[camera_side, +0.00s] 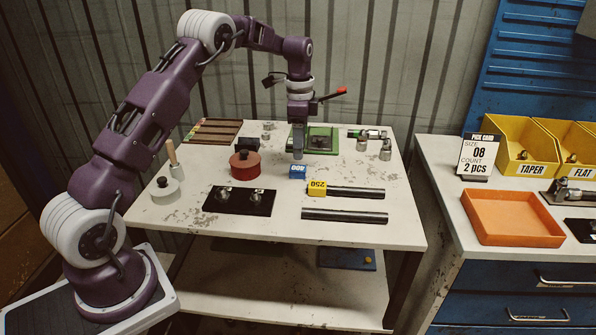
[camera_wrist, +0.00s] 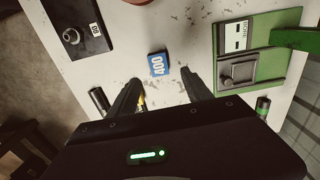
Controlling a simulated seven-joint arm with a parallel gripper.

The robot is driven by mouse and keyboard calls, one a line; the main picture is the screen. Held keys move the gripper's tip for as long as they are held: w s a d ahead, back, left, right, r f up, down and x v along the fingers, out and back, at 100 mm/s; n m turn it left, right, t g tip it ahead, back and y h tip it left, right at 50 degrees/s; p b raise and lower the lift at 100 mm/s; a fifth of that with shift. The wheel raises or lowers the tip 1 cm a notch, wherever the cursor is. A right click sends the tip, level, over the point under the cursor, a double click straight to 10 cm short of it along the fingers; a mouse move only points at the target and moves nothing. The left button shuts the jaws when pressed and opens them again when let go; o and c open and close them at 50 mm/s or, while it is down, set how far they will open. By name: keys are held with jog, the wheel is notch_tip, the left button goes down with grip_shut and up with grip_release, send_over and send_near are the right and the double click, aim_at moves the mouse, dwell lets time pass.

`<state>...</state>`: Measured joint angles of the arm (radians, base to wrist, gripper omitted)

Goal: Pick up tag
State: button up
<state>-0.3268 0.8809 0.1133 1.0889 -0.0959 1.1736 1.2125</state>
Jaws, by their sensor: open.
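A small blue tag (camera_side: 298,171) marked 400 lies on the white worktable, near its middle. It also shows in the wrist view (camera_wrist: 158,64), just beyond and between my fingertips. A yellow tag (camera_side: 317,188) marked 250 sits at the left end of a dark hose (camera_side: 355,192); in the wrist view my left finger mostly hides it. My gripper (camera_side: 298,157) points down just above the blue tag in the side view. Its two fingers (camera_wrist: 160,76) are apart in the wrist view, with nothing between them.
A second dark hose (camera_side: 345,215) and a black plate with fittings (camera_side: 239,201) lie in front. A red round piece (camera_side: 245,165) stands left, a green device (camera_side: 313,139) behind. An orange tray (camera_side: 510,218) is on the right bench. Bare tabletop surrounds the blue tag.

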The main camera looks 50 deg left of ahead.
aim_at(299, 168)
notch_tip(299, 168, down, 8)
jog(key=shift+d+r, duration=0.1)
jog(key=shift+r, duration=0.15)
jog(key=shift+s, duration=0.1)
grip_shut()
